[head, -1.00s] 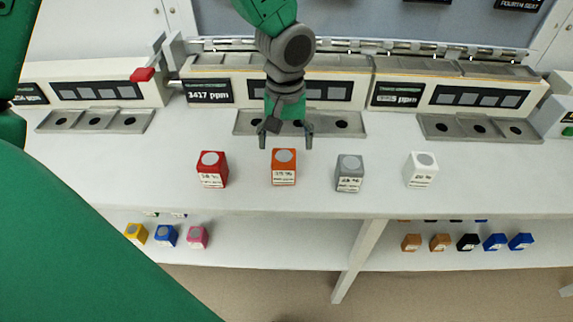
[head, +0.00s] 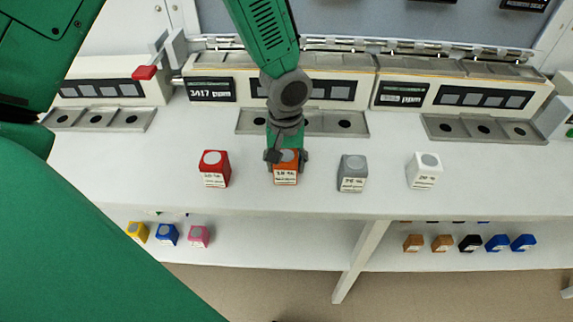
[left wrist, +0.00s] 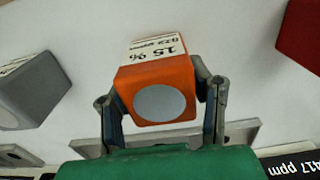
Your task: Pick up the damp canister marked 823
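An orange canister (head: 286,176) with a grey disc on top stands upright on the bench, second from left in a row. In the left wrist view the orange canister (left wrist: 158,85) bears an upside-down label that reads 15 % with a smaller line that looks like 823. My left gripper (head: 286,160) is lowered over it, one finger on each side. In the left wrist view the gripper (left wrist: 161,95) looks open, with a narrow gap beside the right finger; contact on the other side is hard to tell. My right gripper is not in view.
A red canister (head: 214,169) stands left of the orange one; a grey canister (head: 352,173) and a white canister (head: 424,170) stand to the right. Instruments with metal trays (head: 478,129) line the back. More canisters sit on the lower shelf (head: 270,243).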

